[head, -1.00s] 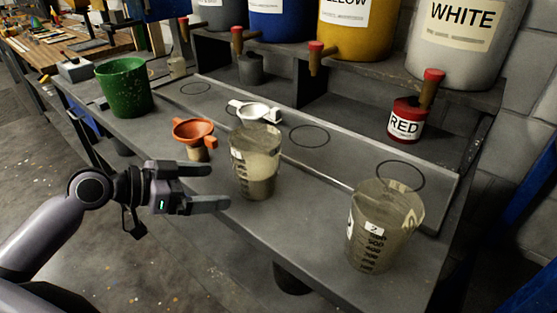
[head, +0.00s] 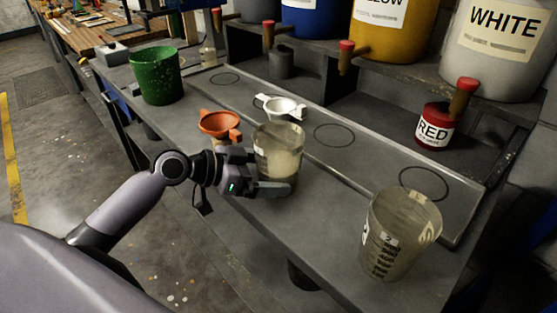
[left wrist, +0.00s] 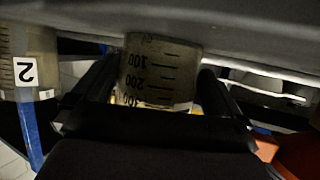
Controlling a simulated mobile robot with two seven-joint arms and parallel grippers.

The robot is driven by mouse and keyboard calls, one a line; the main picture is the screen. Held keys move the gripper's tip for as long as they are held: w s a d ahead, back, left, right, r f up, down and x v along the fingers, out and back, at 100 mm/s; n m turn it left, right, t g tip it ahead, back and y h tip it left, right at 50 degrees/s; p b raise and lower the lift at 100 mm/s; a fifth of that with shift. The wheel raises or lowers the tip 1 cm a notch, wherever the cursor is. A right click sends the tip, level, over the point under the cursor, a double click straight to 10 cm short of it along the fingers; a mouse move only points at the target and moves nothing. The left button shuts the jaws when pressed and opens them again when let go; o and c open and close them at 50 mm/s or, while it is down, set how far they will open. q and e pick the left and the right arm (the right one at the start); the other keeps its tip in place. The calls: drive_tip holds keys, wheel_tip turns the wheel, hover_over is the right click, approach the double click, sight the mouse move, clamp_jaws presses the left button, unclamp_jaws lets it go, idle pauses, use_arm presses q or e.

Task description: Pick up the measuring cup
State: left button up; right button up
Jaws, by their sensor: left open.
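A clear, graduated measuring cup (head: 279,146) stands upright at the middle of the grey bench. A second, similar measuring cup (head: 398,236) with a white number label stands near the front right; it shows with a "2" in the left wrist view (left wrist: 22,45). My left gripper (head: 266,172) is open at the middle cup, with one finger across its near side and the other partly hidden beside it. In the left wrist view the middle cup (left wrist: 161,68) appears between the two fingers, its scale upside down. Contact cannot be told. My right gripper is not in view.
An orange funnel (head: 219,123) stands close behind the gripper, left of the middle cup. A white strainer-like piece (head: 283,107) lies behind that cup. A green bucket (head: 156,77) and a red paint tin (head: 434,127) stand farther off. Large paint containers line the shelf.

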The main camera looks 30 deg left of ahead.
use_arm(q)
drive_tip(key=shift+w+d+f, duration=0.1)
drive_tip(key=c, duration=0.9)
drive_tip(key=shift+c, duration=1.1)
drive_tip(key=shift+r, duration=0.25)
